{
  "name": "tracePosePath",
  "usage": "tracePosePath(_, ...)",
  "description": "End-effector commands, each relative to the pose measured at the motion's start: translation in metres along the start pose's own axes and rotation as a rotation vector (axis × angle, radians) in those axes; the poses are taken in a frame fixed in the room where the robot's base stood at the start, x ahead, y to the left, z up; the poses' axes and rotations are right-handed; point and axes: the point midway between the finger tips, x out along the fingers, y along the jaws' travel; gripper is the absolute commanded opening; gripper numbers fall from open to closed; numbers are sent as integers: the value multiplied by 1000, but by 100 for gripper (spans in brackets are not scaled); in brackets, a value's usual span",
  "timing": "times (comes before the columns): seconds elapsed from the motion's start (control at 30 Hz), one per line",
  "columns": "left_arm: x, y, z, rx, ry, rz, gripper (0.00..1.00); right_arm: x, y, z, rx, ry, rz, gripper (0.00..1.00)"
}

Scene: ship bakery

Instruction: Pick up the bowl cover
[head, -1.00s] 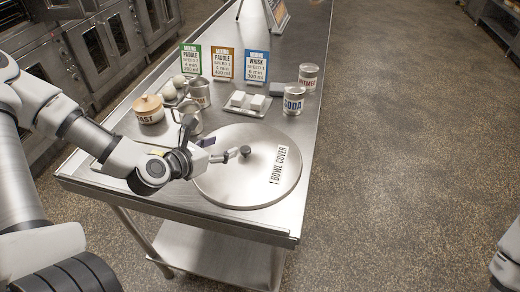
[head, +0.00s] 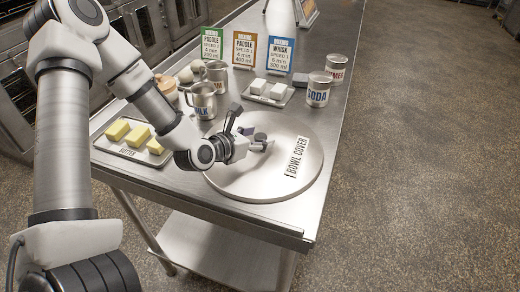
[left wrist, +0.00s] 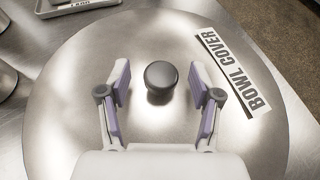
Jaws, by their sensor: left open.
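The bowl cover (head: 250,187) is a round, flat metal disc lying on the steel table, with a white "BOWL COVER" label (head: 297,158) on its right side. Its dark round knob (left wrist: 161,76) shows in the left wrist view. My left gripper (head: 262,140) is over the cover. In the left wrist view its two fingers (left wrist: 160,95) are open, one on each side of the knob, with a gap on both sides. In the head view the gripper partly hides the knob. My right gripper is not in view.
A tray of yellow butter blocks (head: 128,158) sits left of the cover. Upright recipe cards (head: 280,55) stand farther back.

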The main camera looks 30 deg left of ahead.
Motion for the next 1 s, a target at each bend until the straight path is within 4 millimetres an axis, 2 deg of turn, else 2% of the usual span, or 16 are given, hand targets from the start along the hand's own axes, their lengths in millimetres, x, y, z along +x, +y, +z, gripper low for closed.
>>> tracePosePath(0.1,9,-1,0,1,0,-2,64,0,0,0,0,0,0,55)
tracePosePath(0.3,10,-1,0,-2,-1,-2,64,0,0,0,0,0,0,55)
tracePosePath(0.37,10,-1,0,-2,-1,-2,43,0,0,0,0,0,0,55)
tracePosePath(0.4,10,-1,0,-2,-1,-2,29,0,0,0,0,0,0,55)
tracePosePath(0.47,10,-1,0,-2,-1,-1,7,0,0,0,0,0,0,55)
tracePosePath(0.5,10,-1,0,-2,-1,-1,0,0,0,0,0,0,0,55)
tracePosePath(0.87,9,0,1,-1,-1,-1,0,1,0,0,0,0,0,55)
tracePosePath(1.0,6,0,9,-1,-4,-1,0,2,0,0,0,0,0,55)
